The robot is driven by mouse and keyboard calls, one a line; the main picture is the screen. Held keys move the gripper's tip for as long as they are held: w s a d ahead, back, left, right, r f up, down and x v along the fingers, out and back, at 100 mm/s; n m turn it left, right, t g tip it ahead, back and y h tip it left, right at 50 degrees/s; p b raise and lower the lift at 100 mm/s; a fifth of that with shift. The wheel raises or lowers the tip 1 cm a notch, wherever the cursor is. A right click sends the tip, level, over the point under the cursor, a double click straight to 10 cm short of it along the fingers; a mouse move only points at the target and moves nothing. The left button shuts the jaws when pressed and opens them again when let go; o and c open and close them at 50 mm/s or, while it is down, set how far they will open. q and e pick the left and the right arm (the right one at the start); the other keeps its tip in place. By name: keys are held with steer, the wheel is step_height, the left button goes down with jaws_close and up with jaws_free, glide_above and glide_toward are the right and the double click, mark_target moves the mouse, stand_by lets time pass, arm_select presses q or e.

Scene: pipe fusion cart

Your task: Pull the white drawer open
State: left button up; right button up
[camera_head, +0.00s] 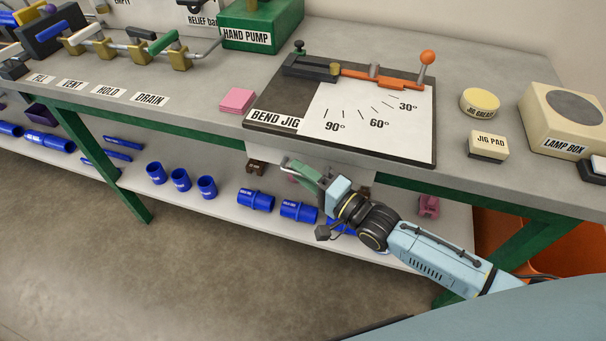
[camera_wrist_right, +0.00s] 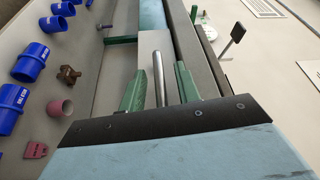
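The white drawer (camera_head: 345,161) is under the tabletop, below the bend jig, and its front is partly hidden by my right gripper. It also shows in the right wrist view as a white panel (camera_wrist_right: 152,46). A round metal bar handle (camera_wrist_right: 159,76) stands out from it. My right gripper (camera_head: 292,168) is at the drawer front. In the right wrist view its two green fingers (camera_wrist_right: 160,88) are apart, one on each side of the bar, with visible gaps. My left gripper is not in view.
The bend jig board (camera_head: 372,122) lies on the tabletop above. The lower shelf (camera_head: 225,205) holds several blue couplings. A green table leg (camera_head: 125,190) stands at the left. The floor (camera_head: 130,280) in front is clear at the left.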

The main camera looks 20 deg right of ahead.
jaws_close()
stand_by(0.4)
